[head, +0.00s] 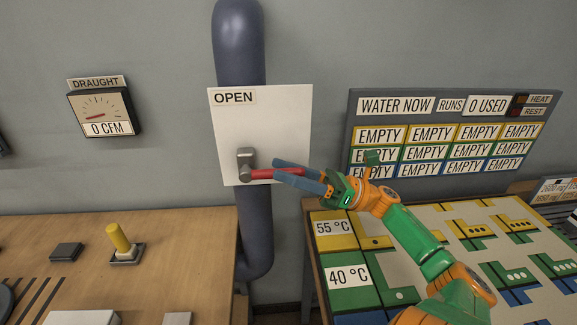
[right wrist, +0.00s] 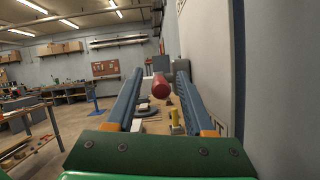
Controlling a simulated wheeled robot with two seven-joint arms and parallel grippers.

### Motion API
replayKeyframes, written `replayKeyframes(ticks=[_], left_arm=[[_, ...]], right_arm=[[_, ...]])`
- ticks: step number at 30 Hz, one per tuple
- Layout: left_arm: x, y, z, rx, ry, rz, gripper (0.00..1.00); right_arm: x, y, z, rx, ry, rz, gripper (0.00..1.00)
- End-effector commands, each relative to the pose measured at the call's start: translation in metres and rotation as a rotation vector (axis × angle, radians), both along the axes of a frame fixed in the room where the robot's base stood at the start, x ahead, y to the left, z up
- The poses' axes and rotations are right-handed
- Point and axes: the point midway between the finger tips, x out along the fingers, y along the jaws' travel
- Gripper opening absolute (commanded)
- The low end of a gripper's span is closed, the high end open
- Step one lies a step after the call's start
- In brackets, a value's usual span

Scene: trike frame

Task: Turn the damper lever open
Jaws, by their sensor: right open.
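The damper lever (head: 264,175) is a red bar on a grey pivot, lying about level and pointing right at the bottom of a white plate (head: 290,115). The plate has an OPEN label (head: 233,97) at its upper left. My right gripper (head: 277,172) is open, coming in from the right, with its blue fingers on either side of the lever. In the right wrist view the lever's round red end (right wrist: 160,86) shows between the two fingers, with a gap visible at the left. Contact with the right finger cannot be told. My left gripper is not in view.
A dark duct (head: 240,45) runs behind the plate. The draught gauge (head: 101,113) on the left reads 0 CFM. A wooden bench (head: 180,235) with a yellow-handled switch (head: 118,238) is at lower left. A status board (head: 455,140) and a coloured table (head: 410,235) are on the right.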

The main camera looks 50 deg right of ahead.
Motion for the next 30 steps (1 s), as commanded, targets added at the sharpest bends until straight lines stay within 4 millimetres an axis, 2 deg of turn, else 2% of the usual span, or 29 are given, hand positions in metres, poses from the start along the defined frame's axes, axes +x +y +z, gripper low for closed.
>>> replayKeyframes(ticks=[4, 10, 30], left_arm=[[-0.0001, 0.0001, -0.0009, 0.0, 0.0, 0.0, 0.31], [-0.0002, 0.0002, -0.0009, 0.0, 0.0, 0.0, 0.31], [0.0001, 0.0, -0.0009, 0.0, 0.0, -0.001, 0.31]], right_arm=[[-0.0001, -0.0001, -0.001, 0.0, 0.0, 0.0, 0.53], [-0.0002, -0.0003, -0.001, 0.0, 0.0, 0.0, 0.0], [-0.0003, -0.0003, -0.0011, -0.001, 0.001, 0.0, 0.0]])
